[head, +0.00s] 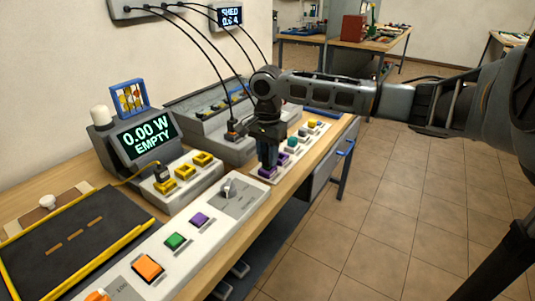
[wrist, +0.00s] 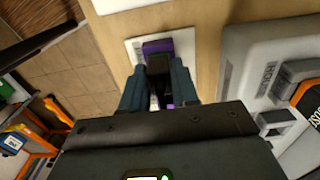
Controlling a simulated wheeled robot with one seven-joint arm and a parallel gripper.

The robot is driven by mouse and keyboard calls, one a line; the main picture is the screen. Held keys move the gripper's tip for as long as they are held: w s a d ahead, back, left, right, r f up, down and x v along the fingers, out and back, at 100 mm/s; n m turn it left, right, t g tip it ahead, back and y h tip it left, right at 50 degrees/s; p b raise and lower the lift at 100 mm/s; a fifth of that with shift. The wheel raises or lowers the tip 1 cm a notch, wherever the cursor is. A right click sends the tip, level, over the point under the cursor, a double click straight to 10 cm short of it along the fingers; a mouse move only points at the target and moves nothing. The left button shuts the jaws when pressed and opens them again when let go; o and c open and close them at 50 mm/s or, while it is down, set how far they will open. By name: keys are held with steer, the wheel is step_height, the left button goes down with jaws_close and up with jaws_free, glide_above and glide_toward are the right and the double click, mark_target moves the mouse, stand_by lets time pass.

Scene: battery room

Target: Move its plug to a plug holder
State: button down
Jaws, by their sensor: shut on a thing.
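My gripper (head: 268,163) points down at the near end of a white strip (head: 302,152) bearing purple, teal and yellow blocks. In the wrist view its fingers (wrist: 158,90) are shut on a dark piece (wrist: 158,65), with a purple block (wrist: 158,46) right behind it. I cannot tell whether the dark piece is a plug or whether it sits in the block. A dark plug (head: 160,173) on a yellow cable stands at the left end of a grey unit with yellow-rimmed holders (head: 202,158).
A display reading "0.00 W EMPTY" (head: 146,137) stands behind the yellow holders. A panel with purple, green and orange buttons (head: 175,241) lies in front. Black cables (head: 205,40) run from the wall box. Tiled floor is free at right.

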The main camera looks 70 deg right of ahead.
mark_target(267, 154)
steer(key=shift+f, duration=0.3)
steer(key=c, duration=1.1)
jaws_free()
step_height(267, 154, up, 6)
steer(key=p, duration=0.5)
steer(key=shift+f+p, duration=0.15)
steer(key=shift+p, duration=0.25)
steer(key=shift+r+p, duration=0.65)
steer(key=shift+r, duration=2)
